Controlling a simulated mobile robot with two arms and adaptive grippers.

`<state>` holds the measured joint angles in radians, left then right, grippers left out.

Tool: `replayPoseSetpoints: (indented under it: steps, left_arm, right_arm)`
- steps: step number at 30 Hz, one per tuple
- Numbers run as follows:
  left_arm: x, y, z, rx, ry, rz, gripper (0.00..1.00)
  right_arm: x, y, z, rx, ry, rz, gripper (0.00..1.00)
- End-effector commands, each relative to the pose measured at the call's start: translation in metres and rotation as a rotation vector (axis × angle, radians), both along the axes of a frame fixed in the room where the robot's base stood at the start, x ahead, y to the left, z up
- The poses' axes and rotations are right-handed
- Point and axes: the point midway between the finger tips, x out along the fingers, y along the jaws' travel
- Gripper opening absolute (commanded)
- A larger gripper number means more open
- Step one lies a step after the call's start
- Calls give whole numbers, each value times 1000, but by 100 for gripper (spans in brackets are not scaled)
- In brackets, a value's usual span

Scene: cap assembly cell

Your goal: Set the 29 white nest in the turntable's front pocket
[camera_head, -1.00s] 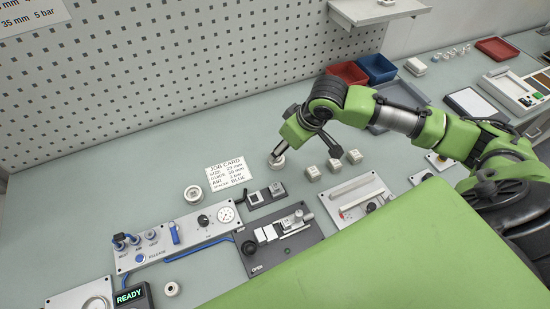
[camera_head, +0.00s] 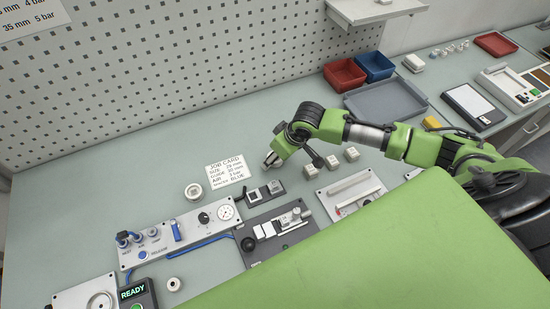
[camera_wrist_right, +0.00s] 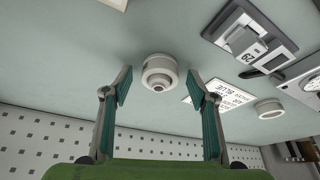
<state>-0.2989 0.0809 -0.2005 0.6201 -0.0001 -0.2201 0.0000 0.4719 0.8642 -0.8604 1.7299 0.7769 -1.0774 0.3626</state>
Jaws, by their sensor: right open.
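A round white nest (camera_wrist_right: 160,72) with a stepped rim and a central hole stands on the bench in the right wrist view. My right gripper (camera_head: 271,161) is open, with its two fingers (camera_wrist_right: 159,86) pointing toward the nest, one to either side in the picture. I see no contact, and no number is readable on the nest. In the head view my gripper largely hides it. A second white ring (camera_head: 193,192) lies left of the job card; it also shows in the wrist view (camera_wrist_right: 268,108). I cannot clearly identify the turntable or its front pocket. My left gripper is out of view.
The job card (camera_head: 228,173) lies left of my gripper. A block marked 29 (camera_wrist_right: 247,56) sits on a dark plate nearby. Small white blocks (camera_head: 332,161) stand right of the gripper. A plate with a round fitting (camera_head: 70,299) is at lower left, beside the READY display (camera_head: 132,293).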

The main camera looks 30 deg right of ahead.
Motion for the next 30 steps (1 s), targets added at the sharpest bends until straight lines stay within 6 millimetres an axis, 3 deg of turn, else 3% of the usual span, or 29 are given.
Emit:
replayPoseSetpoints:
  steps: [2,6,20,27,30]
  left_arm:
    - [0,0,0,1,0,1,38]
    - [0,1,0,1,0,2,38]
    - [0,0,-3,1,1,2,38]
    - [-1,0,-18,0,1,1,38]
    - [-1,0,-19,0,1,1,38]
  right_arm:
    - [0,0,0,0,0,0,48]
    - [0,0,0,0,0,0,13]
    - [1,0,5,0,-3,0,9]
    - [2,0,28,1,-5,0,9]
    - [-7,7,43,2,-3,3,9]
